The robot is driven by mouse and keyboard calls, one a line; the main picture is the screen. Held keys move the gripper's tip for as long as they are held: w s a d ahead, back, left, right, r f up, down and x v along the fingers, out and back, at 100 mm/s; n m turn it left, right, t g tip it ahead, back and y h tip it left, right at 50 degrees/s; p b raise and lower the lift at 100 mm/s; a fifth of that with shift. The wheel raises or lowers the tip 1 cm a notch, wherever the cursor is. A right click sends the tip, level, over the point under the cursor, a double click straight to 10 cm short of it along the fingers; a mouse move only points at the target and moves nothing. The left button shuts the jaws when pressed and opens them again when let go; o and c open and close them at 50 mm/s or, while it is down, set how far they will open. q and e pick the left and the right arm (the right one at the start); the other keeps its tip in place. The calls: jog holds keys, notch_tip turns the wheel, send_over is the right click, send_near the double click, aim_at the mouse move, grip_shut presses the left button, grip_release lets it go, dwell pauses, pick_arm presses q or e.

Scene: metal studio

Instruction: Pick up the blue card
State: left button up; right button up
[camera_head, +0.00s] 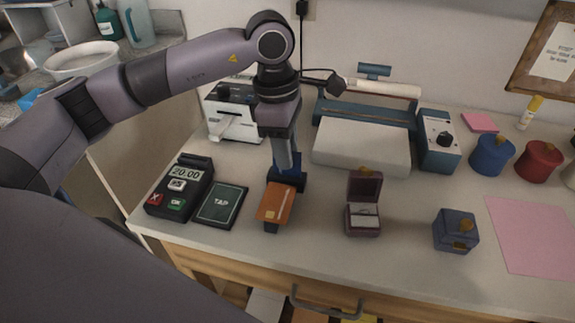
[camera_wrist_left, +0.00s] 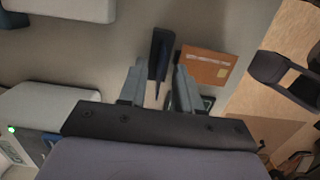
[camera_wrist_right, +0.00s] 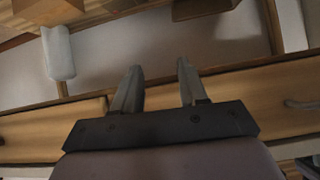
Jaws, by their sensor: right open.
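The blue card (camera_head: 293,178) stands behind an orange card (camera_head: 275,203) on the counter. In the left wrist view the blue card (camera_wrist_left: 161,48) shows nearly edge-on, and the orange card (camera_wrist_left: 208,66) lies to its right. My left gripper (camera_head: 286,168) points down at the blue card. In the left wrist view its fingers (camera_wrist_left: 160,72) are apart, with the blue card between or just beyond the tips; contact cannot be made out. My right gripper (camera_wrist_right: 161,75) is open and empty in the right wrist view, and is out of the head view.
A card terminal (camera_head: 181,188) and a dark TAP pad (camera_head: 222,205) stand left of the cards. A ring box (camera_head: 364,205) and a small blue box (camera_head: 456,231) stand to the right. A white-and-blue device (camera_head: 362,145) is behind.

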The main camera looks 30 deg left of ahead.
pick_arm(q)
jog(key=shift+d+f, duration=0.2)
jog(key=shift+f, duration=1.15)
grip_shut()
jog(key=shift+r, duration=0.1)
